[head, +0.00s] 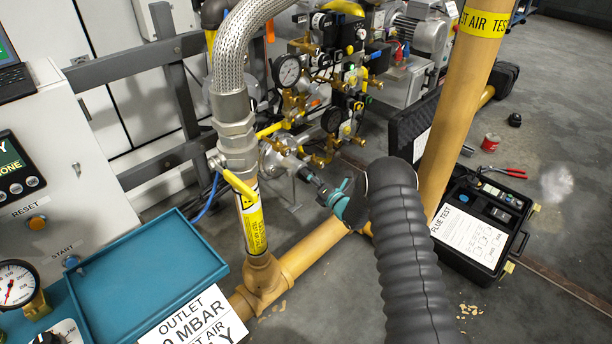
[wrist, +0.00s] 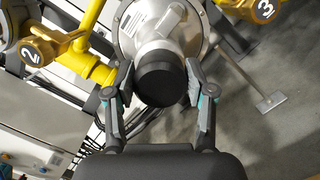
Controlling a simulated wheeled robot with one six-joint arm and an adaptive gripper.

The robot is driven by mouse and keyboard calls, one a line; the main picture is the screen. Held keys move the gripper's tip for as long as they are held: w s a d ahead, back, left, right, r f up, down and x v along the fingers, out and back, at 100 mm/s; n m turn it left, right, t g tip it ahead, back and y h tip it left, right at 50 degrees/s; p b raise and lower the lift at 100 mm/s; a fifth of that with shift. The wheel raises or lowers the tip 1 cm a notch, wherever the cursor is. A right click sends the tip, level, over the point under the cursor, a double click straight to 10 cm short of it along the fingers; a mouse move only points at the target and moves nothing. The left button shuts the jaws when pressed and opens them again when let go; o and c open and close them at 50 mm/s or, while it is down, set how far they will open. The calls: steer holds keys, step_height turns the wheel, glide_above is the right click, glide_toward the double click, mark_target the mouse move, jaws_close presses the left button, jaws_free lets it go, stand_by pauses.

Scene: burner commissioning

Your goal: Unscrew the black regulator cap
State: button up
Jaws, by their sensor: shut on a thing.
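The black regulator cap (wrist: 160,80) sits on the end of the silver regulator body (wrist: 158,28) in the wrist view. My gripper (wrist: 161,84) has one finger on each side of the cap and is shut on it. In the head view my gripper (head: 318,187) reaches left to the regulator (head: 277,158), just right of the braided hose's fitting. There the cap is mostly hidden by the fingers. I cannot tell whether any gap shows between cap and body.
Yellow valves tagged 2 (wrist: 38,52) and 3 (wrist: 262,12) flank the regulator. A braided metal hose (head: 232,60), a yellow pipe (head: 455,110) and a gauge manifold (head: 335,90) stand close by. A teal tray (head: 150,275) is at left; an open black case (head: 478,225) lies on the floor at right.

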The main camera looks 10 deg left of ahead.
steer(key=shift+s+d, duration=0.3)
steer(key=shift+d, duration=0.2)
steer(key=shift+s+d, duration=0.2)
steer(key=shift+d, duration=0.05)
steer(key=shift+b+v, duration=0.4)
steer(key=shift+v, duration=0.65)
steer(key=shift+d+r+b+v, duration=0.1)
steer(key=shift+r+b+v, duration=0.15)
steer(key=shift+v, duration=0.7)
steer(key=shift+d+r+b+v, duration=0.1)
steer(key=shift+b+v, duration=0.2)
steer(key=shift+v, duration=0.6)
steer(key=shift+w, duration=0.15)
